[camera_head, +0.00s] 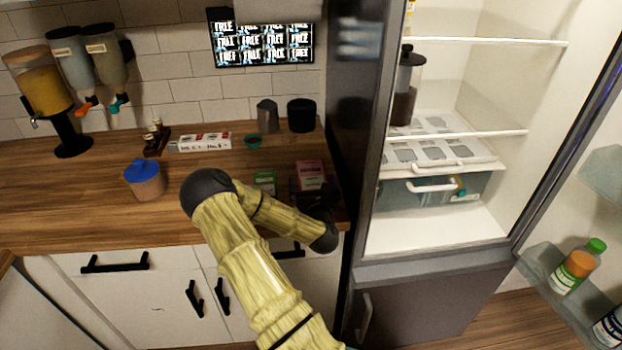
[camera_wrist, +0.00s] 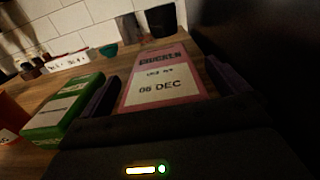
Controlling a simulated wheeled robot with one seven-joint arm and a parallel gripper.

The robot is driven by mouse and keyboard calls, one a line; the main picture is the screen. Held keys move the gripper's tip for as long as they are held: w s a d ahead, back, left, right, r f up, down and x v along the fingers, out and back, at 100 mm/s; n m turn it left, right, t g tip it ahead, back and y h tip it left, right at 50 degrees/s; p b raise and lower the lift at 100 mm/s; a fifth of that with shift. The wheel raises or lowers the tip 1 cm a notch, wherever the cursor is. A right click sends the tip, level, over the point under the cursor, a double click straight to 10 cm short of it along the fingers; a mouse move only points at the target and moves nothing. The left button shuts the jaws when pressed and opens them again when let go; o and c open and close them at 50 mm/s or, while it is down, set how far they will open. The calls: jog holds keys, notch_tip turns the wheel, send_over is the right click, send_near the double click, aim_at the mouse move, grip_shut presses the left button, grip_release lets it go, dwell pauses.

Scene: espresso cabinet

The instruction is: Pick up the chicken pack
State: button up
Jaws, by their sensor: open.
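The chicken pack is a pink pack with a white label (camera_wrist: 158,73), printed with what reads as "CHICKEN" and "06 DEC". It is on the wooden counter near the fridge, and its pink top shows in the head view (camera_head: 309,168). My gripper (camera_wrist: 162,80) is open, with one dark finger on each side of the pack in the wrist view. I cannot tell whether the fingers touch it. In the head view my dark gripper (camera_head: 311,194) is just in front of the pack and hides its lower part.
A green pack (camera_wrist: 66,110) stands close to the left finger; it also shows in the head view (camera_head: 265,181). Behind are a teal bowl (camera_head: 253,141), a metal jug (camera_head: 266,115) and a black canister (camera_head: 301,115). The open fridge (camera_head: 430,235) is at right.

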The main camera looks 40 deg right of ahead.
jog(key=shift+x, duration=0.85)
jog(key=c, duration=1.3)
